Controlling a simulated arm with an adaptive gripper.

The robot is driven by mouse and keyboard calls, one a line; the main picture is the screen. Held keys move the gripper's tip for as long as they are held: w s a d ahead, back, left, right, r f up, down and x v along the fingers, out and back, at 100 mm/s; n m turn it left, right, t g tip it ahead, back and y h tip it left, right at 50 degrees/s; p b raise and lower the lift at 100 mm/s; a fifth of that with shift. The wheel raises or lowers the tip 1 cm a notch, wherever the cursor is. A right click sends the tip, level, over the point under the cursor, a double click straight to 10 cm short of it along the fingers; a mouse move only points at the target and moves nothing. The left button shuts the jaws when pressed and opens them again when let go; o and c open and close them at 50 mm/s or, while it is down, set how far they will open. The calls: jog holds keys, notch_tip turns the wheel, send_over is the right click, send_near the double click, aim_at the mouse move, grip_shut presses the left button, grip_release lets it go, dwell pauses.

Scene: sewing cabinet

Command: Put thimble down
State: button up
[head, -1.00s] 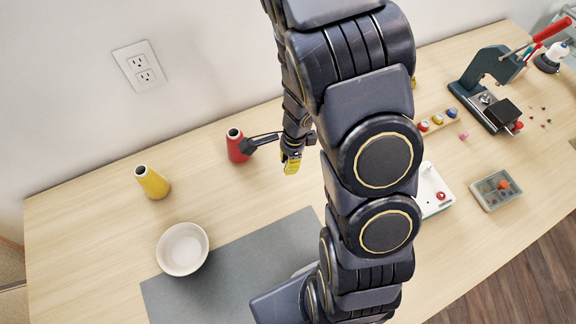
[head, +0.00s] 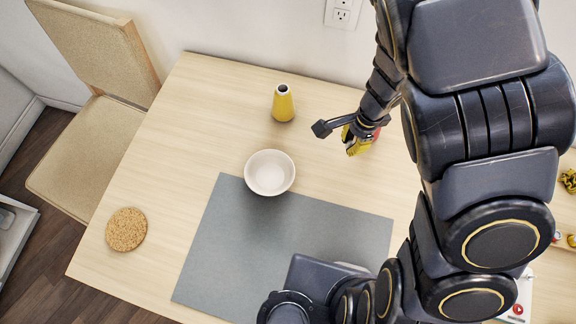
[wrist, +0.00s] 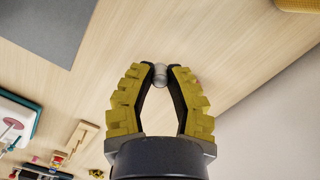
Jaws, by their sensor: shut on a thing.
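My gripper (wrist: 160,78) is shut on a small silvery thimble (wrist: 160,74), pinched between the dark fingertips in the wrist view. Pale wooden table shows around and beyond it. In the head view, my gripper (head: 356,146) is at the back of the table, right of the yellow cone (head: 283,105) and up and right of the white bowl (head: 270,173). The thimble cannot be made out there.
A grey mat (head: 290,240) lies in front of the bowl. A round cork coaster (head: 127,229) is at the table's left. A chair (head: 95,120) stands left of the table. Bare wood (head: 200,120) shows between coaster and yellow cone. The wall is behind.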

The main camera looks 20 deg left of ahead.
aim_at(271, 171)
jog(key=s+a+n, duration=0.2)
jog(key=a+n, duration=0.1)
jog(key=a, duration=0.2)
jog(key=s+a+f+n, duration=0.1)
jog(key=s+a+n, duration=0.1)
jog(key=a+n, duration=0.2)
jog(key=s+a+n, duration=0.2)
jog(key=a+n, duration=0.1)
jog(key=a, duration=0.3)
jog(key=shift+s+a+f+n+g+h, duration=0.15)
jog(key=shift+a+n+g+h, duration=0.2)
jog(key=shift+n+g+h, duration=0.05)
jog(key=shift+f, duration=3.65)
jog(key=shift+f, duration=0.15)
jog(key=o, duration=0.6)
jog(key=shift+o, duration=0.2)
